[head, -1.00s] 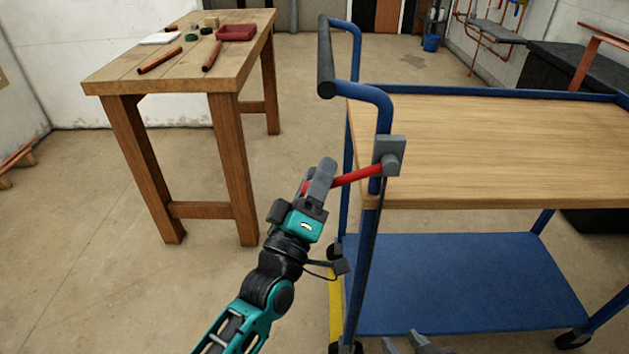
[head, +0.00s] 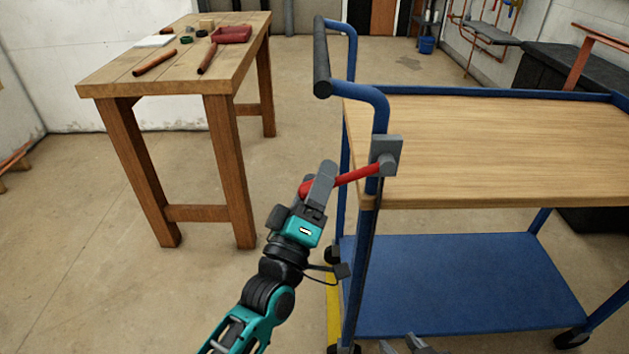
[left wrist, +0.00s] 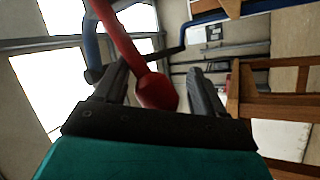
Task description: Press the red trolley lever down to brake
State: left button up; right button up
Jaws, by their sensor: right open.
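The red lever (head: 357,175) sticks out to the left from a grey bracket (head: 386,154) on the blue trolley's (head: 382,110) upright. It slopes slightly down toward its free end. My left gripper (head: 318,186) is at that free end, with its fingers on either side of the lever. In the left wrist view the lever's thick red end (left wrist: 155,91) lies between the fingers, with a gap to the right finger, so the gripper looks open around it. My right gripper (head: 404,344) only just shows at the bottom edge, low by the trolley's lower shelf; it is open.
The trolley has a bare wooden top (head: 490,145) and an empty blue lower shelf (head: 460,285). Clear floor lies between bench and trolley.

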pick_arm(q)
jog(key=v, duration=1.3)
jog(key=shift+p, duration=0.45)
pick_arm(e)
jog(key=shift+r, duration=0.45)
pick_arm(q)
jog(key=s+a+f+m+g+y, duration=0.3)
jog(key=a+f+m+g, duration=0.2)
jog(key=f, duration=0.2)
jog(key=s+a+f+m+g+y, duration=0.3)
jog(key=s+a+f+m+g, duration=0.15)
jog(key=f, duration=0.35)
jog(key=s+a+r+y+p, duration=0.1)
jog(key=a+r+p, duration=0.3)
jog(key=r+p, duration=0.5)
jog(key=p, duration=0.4)
jog(key=shift+s+g, duration=0.15)
jog(key=shift+g, duration=0.2)
pick_arm(e)
jog(key=s+d+r+h, duration=0.1)
jog(key=d+r, duration=0.2)
jog(key=r, duration=0.6)
jog(key=shift+s, duration=0.25)
pick_arm(q)
jog(key=shift+d, duration=0.1)
